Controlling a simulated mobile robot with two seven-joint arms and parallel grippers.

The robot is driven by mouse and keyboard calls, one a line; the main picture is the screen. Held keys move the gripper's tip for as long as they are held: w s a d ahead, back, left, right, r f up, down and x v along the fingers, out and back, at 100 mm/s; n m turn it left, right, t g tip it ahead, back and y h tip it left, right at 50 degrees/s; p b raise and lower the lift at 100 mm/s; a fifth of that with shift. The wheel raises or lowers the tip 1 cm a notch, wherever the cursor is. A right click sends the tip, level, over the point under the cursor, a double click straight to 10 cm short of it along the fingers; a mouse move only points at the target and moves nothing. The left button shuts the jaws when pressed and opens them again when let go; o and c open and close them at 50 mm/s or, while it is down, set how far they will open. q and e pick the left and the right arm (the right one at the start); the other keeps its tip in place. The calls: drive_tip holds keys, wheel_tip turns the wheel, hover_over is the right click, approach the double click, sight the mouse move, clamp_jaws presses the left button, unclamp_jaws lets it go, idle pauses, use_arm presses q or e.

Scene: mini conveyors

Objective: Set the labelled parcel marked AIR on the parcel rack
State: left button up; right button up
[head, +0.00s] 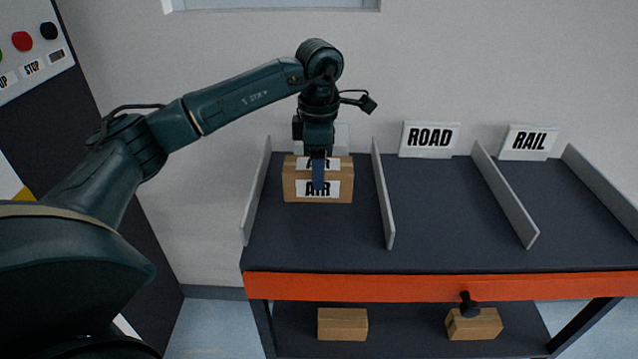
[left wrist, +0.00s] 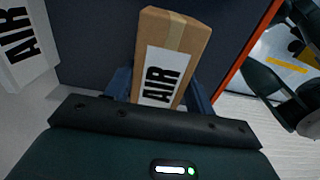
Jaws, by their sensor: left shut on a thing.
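The cardboard parcel marked AIR (head: 331,190) is in the left bay of the dark parcel rack (head: 315,240), toward the back. It has white AIR labels on its top and front. My left gripper (head: 318,180) reaches down from above and is shut on it. In the left wrist view the parcel (left wrist: 182,48) sits between the two blue fingers, its label facing the camera. I cannot tell whether its base touches the rack. The bay's sign is mostly hidden behind my gripper; an AIR sign (left wrist: 20,45) shows in the left wrist view. My right gripper is not seen.
Grey dividers (head: 383,195) flank the bay. The ROAD (head: 430,138) and RAIL (head: 528,142) bays are empty. An orange rail (head: 440,285) runs along the front edge. Two cardboard parcels (head: 342,324) (head: 480,325) lie on the lower shelf. A control panel (head: 30,45) stands at left.

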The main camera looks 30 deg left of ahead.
use_arm(q)
drive_tip(key=shift+f, duration=1.95)
drive_tip(key=shift+f, duration=0.15)
drive_tip(key=o, duration=1.2)
drive_tip(key=shift+r, duration=0.3)
wheel_tip(320, 180, up, 11)
drive_tip(key=shift+r, duration=0.4)
